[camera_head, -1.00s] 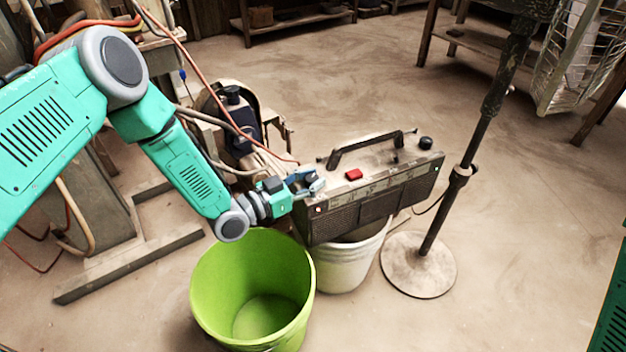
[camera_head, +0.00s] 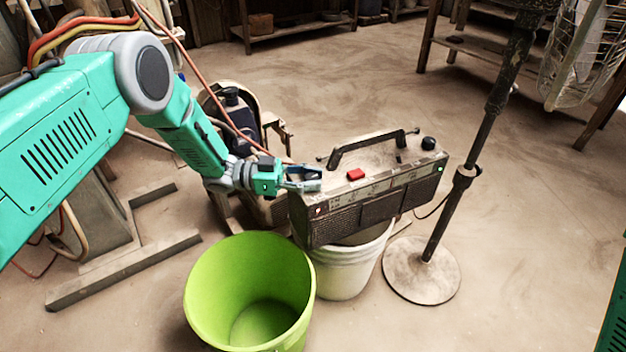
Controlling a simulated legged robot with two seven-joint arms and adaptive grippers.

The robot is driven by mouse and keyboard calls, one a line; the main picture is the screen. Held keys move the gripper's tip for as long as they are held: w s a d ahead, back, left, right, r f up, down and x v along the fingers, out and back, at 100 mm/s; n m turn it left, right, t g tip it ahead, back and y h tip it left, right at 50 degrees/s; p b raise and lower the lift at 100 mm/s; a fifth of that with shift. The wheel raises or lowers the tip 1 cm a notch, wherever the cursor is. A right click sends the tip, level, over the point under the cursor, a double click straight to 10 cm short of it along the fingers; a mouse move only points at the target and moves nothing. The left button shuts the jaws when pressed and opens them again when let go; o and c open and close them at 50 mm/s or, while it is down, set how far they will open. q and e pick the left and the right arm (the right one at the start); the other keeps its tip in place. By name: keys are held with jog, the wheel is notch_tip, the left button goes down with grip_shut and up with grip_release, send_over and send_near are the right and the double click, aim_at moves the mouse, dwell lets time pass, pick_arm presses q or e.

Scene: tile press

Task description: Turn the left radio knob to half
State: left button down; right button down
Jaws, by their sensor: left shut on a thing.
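The radio (camera_head: 372,205) is a worn dark box with a carrying handle (camera_head: 368,143) and a red button (camera_head: 356,174) on top. It rests on a white bucket (camera_head: 345,268). A black right knob (camera_head: 428,143) stands at its far right top corner. My left gripper (camera_head: 312,180) is at the radio's left top end and is shut, with its fingers where the left knob sits. The left knob is hidden by the fingers. Only a green edge of my right arm (camera_head: 612,315) shows at the right; its gripper is out of view.
An open green bucket (camera_head: 205,290) stands in front of the radio, below my left arm. A fan stand (camera_head: 462,180) with a round base (camera_head: 421,270) is close on the radio's right. A machine with cables stands behind my left arm. Floor at the front right is clear.

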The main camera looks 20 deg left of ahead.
dwell(0.5)
pick_arm(q)
jog(key=c, duration=1.2)
grip_release()
jog(key=v, duration=1.2)
jog(key=shift+w, duration=0.15)
